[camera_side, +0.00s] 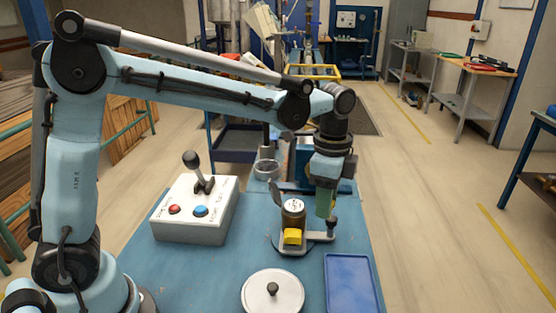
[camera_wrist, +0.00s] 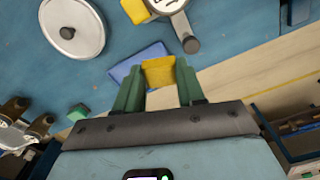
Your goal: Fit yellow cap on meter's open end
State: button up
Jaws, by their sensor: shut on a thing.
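My gripper (camera_wrist: 158,85) has green fingers and is shut on a yellow cap (camera_wrist: 159,72), seen in the wrist view. In the side view my gripper (camera_side: 325,205) points down, right of the meter, and the held cap cannot be made out. The meter (camera_side: 293,212) is a brown-bodied unit with a white top, standing upright in a holder (camera_side: 285,250). A second yellow piece (camera_side: 292,236) sits on its near side; it also shows in the wrist view (camera_wrist: 135,10). The meter's top is cut by the upper edge there (camera_wrist: 166,4). I cannot make out its open end.
A blue tray (camera_side: 352,285) lies front right and a round knobbed lid (camera_side: 272,292) front centre. A control box (camera_side: 195,210) with lever and buttons stands left. A dark knob (camera_wrist: 191,45) rises at the holder's arm. The blue table (camera_side: 195,275) is clear at front left.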

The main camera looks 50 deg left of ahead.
jog(key=shift+w+a+f+m, duration=0.35)
jog(key=shift+a+f+m, duration=0.2)
jog(key=shift+a+m, duration=1.55)
jog(key=shift+w+a+f+m, duration=0.4)
jog(key=shift+a+m, duration=1.15)
jog(key=shift+m, duration=1.15)
jog(key=shift+w+a+f+m, duration=0.25)
jog(key=shift+a+f+m, duration=0.4)
jog(key=shift+a+m, duration=1.45)
jog(key=shift+m, duration=0.3)
jog(key=shift+d+f, duration=0.15)
jog(key=shift+f, duration=1)
jog(key=shift+d+f, duration=0.15)
jog(key=shift+f, duration=1)
jog(key=o, duration=1.3)
jog(key=shift+r, duration=0.15)
